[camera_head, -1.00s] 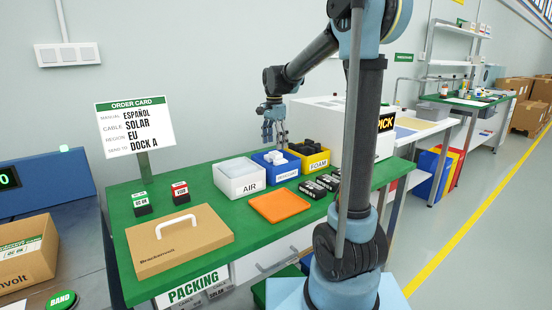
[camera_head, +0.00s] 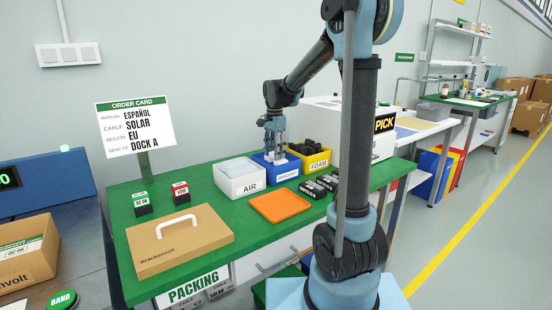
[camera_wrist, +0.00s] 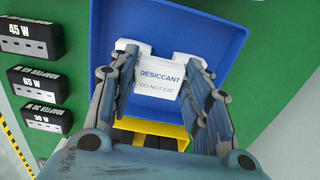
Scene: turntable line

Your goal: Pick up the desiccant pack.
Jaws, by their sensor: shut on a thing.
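The desiccant pack (camera_wrist: 160,76) is white with blue lettering and lies between my gripper's fingers in the wrist view. My gripper (camera_wrist: 163,92) is shut on it, inside or just over the blue bin (camera_wrist: 225,35). More white packs (camera_wrist: 133,46) show behind it in the bin. In the head view my gripper (camera_head: 275,155) points down into the blue bin (camera_head: 284,173), and the held pack cannot be made out clearly there.
A white AIR bin (camera_head: 241,187) stands left of the blue bin and a yellow FOAM bin (camera_head: 318,163) right. An orange tray (camera_head: 274,206) and several black chargers (camera_head: 313,189) lie in front. A closed carton (camera_head: 180,240) sits at the left on the green bench.

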